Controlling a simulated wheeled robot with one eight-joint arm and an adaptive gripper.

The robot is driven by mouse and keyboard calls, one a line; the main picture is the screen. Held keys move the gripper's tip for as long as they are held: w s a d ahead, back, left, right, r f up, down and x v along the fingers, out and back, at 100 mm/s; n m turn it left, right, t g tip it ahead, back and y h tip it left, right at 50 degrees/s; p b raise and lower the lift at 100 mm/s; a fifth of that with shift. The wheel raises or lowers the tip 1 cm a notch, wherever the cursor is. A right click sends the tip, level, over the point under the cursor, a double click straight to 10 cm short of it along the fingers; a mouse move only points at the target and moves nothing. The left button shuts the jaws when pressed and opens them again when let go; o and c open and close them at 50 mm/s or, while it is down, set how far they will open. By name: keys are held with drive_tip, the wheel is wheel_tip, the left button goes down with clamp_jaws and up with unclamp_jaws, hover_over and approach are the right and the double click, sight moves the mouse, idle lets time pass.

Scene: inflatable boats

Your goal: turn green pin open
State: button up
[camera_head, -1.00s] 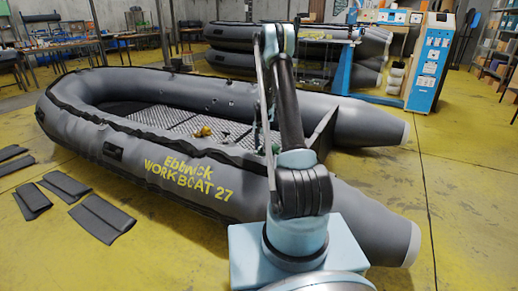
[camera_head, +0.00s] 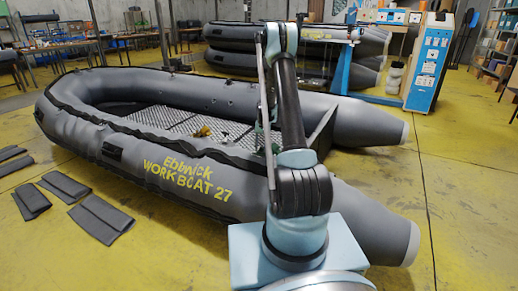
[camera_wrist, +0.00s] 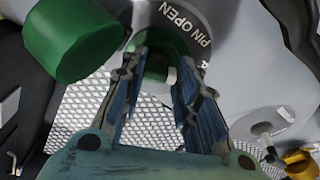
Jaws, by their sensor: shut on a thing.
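The green pin (camera_wrist: 155,46) sits in a round grey valve plate, beside the white lettering PIN OPEN. My gripper (camera_wrist: 166,66) is around the pin in the wrist view, with its two blue-sided fingers closed on it from left and right. The fingers hide part of the pin, and its exact turn is hard to tell. A larger green cap (camera_wrist: 72,38) hangs to the left of the fingers. In the head view, the grey inflatable boat (camera_head: 215,187) lies on the floor. My arm reaches over its near tube and hides the valve.
Perforated floor mesh (camera_wrist: 80,110) shows below the gripper in the wrist view. A small round fitting (camera_wrist: 262,124) and a yellow object (camera_wrist: 299,160) lie to the right. Stacked boats (camera_head: 235,62) and a blue cabinet (camera_head: 428,62) stand behind the boat.

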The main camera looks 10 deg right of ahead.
drive_tip(key=n, duration=0.3)
drive_tip(key=shift+w+n+y, duration=0.1)
drive_tip(key=shift+n+y, duration=0.2)
drive_tip(key=shift+y, duration=0.1)
drive_tip(key=n, duration=0.3)
drive_tip(key=shift+d+n+y, duration=0.15)
drive_tip(key=shift+n+y, duration=0.15)
drive_tip(key=n, duration=0.5)
drive_tip(key=shift+d+g+y, duration=0.25)
drive_tip(key=shift+g+y, duration=0.05)
drive_tip(key=shift+y, duration=0.1)
drive_tip(key=shift+n, duration=0.3)
drive_tip(key=shift+d, duration=0.2)
drive_tip(key=o, duration=1.1)
drive_tip(key=shift+c, duration=0.2)
drive_tip(key=shift+a, duration=0.1)
